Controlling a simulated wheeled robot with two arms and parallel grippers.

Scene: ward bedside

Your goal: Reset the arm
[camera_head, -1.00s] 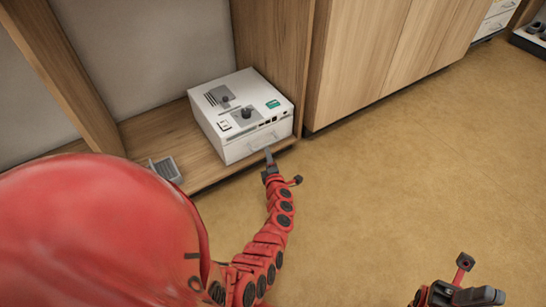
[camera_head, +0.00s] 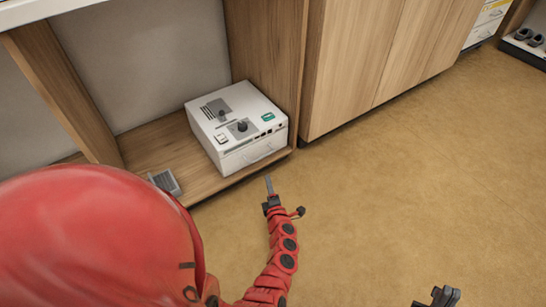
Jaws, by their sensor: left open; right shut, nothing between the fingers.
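My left gripper (camera_head: 270,190) is at the end of the red arm in the middle of the view. It is open and empty, over the tan floor, with a gap between its fingertips and the white box (camera_head: 232,129). The box has a handle on its front and sits in a low wooden niche. My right gripper (camera_head: 440,298) shows only in part at the bottom edge, right of centre. It is shut with nothing in it and is well clear of the furniture.
A small grey pedal-like object (camera_head: 164,181) lies on the niche's wooden base (camera_head: 158,147), left of the box. A wooden cabinet (camera_head: 390,50) stands to the right. Dark shoes (camera_head: 527,37) rest at the far right. The floor (camera_head: 410,180) in front is clear.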

